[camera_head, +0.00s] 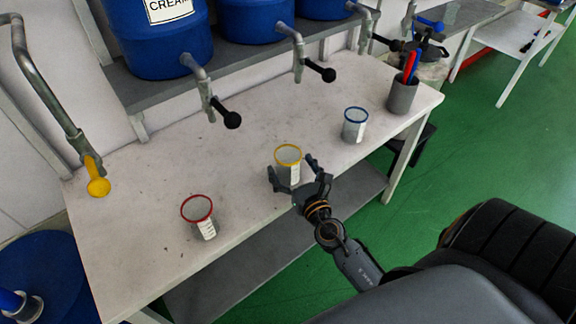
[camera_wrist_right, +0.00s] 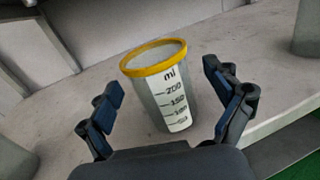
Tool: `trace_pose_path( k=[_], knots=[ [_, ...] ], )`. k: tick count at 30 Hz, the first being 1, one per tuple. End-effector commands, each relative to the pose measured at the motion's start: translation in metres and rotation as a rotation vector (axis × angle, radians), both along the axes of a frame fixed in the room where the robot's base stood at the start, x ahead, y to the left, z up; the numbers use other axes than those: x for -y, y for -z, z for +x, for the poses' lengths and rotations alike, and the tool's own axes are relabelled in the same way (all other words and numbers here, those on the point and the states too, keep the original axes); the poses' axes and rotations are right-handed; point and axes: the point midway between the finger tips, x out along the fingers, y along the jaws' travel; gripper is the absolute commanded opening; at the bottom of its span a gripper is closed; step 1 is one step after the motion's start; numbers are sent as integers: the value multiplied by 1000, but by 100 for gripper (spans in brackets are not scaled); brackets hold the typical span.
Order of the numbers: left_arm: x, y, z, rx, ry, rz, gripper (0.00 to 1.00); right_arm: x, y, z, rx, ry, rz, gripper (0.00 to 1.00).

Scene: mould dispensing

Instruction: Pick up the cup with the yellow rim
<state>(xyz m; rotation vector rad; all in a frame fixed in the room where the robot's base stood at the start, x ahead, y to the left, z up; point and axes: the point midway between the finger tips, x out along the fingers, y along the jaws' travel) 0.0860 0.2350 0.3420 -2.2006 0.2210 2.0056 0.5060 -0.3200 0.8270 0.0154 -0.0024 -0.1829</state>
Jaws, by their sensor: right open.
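The cup with the yellow rim (camera_head: 289,158) stands upright on the white table near its front edge. It also shows in the right wrist view (camera_wrist_right: 165,88), with a white millilitre scale on its side. My right gripper (camera_head: 292,178) is open, with one finger on each side of the cup. In the wrist view the fingers of my right gripper (camera_wrist_right: 163,108) stand apart from the cup, with a gap on both sides. My left gripper is not in view.
A red-rimmed cup (camera_head: 198,215) stands to the left and a blue-rimmed cup (camera_head: 355,126) to the right. A grey holder (camera_head: 402,96) with pens stands at the right end of the table (camera_head: 150,205). Blue barrels (camera_head: 160,45) with taps (camera_head: 210,100) overhang the back.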

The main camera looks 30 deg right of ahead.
Motion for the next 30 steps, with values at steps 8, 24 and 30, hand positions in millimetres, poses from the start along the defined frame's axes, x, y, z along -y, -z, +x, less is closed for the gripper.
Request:
trace_pose_path(
  k=[8,24,30],
  knots=[
    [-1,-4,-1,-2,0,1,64,4,0,25,0,1,1,91],
    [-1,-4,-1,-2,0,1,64,4,0,24,0,1,0,38],
    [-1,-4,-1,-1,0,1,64,4,0,24,0,1,0,38]
  ],
)
